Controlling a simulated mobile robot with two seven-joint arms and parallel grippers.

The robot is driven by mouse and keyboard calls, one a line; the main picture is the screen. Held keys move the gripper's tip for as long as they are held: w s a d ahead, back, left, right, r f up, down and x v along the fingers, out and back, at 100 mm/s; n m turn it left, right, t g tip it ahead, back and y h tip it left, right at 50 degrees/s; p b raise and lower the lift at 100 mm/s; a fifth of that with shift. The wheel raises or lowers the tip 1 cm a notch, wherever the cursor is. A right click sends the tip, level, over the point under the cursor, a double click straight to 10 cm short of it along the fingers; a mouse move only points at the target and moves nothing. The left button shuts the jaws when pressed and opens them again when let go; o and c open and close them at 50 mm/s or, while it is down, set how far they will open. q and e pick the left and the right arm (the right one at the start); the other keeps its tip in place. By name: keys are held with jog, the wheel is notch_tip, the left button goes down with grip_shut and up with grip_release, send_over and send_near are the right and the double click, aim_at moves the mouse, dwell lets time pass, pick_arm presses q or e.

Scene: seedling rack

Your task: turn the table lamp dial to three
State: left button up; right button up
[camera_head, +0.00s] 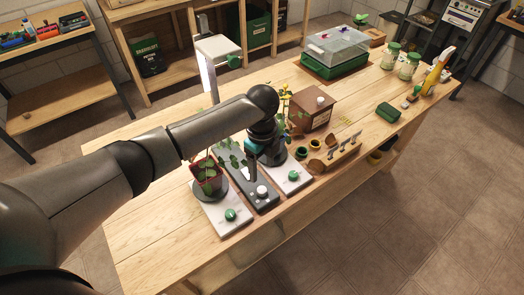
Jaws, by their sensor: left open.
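The table lamp (217,47) has a pale head on a lit upright post and stands behind my left arm. A dark panel (241,184) with a pale dial (262,191) lies at the front of the bench, between two white panels with green dials. It seems to be in line with the lamp, but the join is hidden. The dial's number is too small to read. My left gripper (251,172) points down over the dark panel, just behind the pale dial. It is open, and its fingers are partly hidden. I cannot tell whether it touches anything. My right gripper is out of view.
A potted plant (207,176) stands on the left white panel (220,220). The right white panel (296,184) is close beside my gripper. A brown box (312,112), small pots and a wooden tool rack (335,157) stand to the right. The bench's left part is clear.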

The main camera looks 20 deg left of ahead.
pick_arm(q)
jog(key=shift+r, duration=2.35)
